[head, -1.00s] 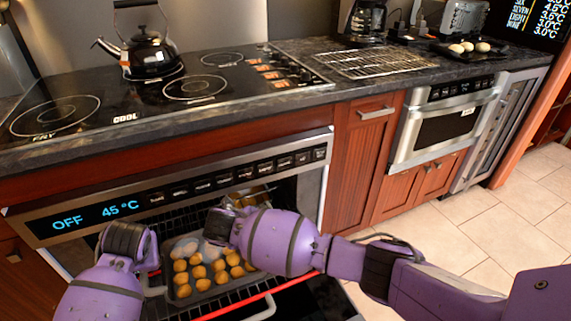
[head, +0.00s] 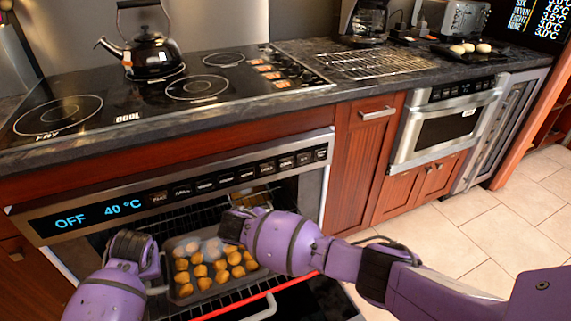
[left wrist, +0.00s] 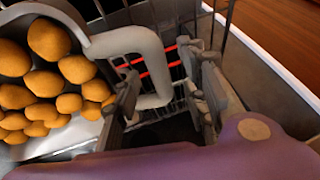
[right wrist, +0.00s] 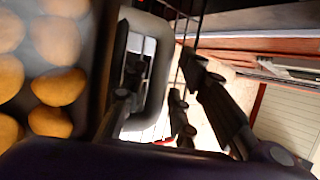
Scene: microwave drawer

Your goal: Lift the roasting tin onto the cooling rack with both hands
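The roasting tin (head: 206,291) is a grey tin filled with several round golden potatoes, sitting on the wire shelf in the open oven. Its left handle (left wrist: 152,62) is a grey loop in the left wrist view. My left gripper (left wrist: 160,75) is open, with one finger on each side of the handle's outer bar. The right handle (right wrist: 156,80) shows in the right wrist view. My right gripper (right wrist: 154,88) is open, its fingers on either side of that handle's bar. The cooling rack (head: 372,63) is an empty wire grid on the counter at the back right.
The oven panel (head: 180,190) runs above the tin and reads OFF 40 °C. A black kettle (head: 150,57) stands on the hob (head: 160,95). A coffee maker (head: 362,20), toaster (head: 452,17) and dark tray with white round items (head: 470,47) stand near the rack.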

